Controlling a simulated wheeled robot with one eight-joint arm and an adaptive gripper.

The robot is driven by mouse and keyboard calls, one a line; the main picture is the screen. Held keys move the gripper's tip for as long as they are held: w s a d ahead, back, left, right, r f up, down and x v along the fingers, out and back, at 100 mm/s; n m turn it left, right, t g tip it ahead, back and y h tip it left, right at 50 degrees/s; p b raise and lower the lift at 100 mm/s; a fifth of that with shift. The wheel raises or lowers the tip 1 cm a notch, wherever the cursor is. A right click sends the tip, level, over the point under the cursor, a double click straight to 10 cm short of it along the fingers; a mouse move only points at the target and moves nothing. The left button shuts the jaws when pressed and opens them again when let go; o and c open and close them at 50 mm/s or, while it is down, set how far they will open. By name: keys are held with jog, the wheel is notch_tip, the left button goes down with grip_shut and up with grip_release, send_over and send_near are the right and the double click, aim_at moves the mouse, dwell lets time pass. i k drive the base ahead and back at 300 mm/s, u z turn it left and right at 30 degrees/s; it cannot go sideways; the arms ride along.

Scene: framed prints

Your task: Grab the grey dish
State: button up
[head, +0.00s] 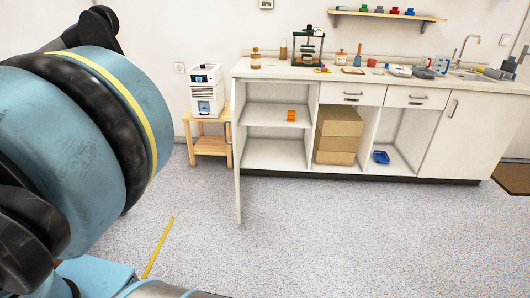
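I cannot pick out the grey dish with certainty. A small grey item (425,73) sits on the counter left of the sink, too small to tell if it is a dish. A pale, low item (400,71) lies just left of it. My gripper is not in view. Only large blue and black links of my arm show at the left, close to the camera and far from the counter.
The white counter (300,73) runs along the back wall, with several small items on it. Its open cupboards hold brown boxes (338,142), an orange item (291,115) and a blue tray (381,157). A wooden stand (211,146) bears a white device (207,90).

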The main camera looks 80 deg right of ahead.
aim_at(420, 72)
jog(key=z, duration=2.75)
jog(key=i, duration=1)
jog(key=z, duration=1.55)
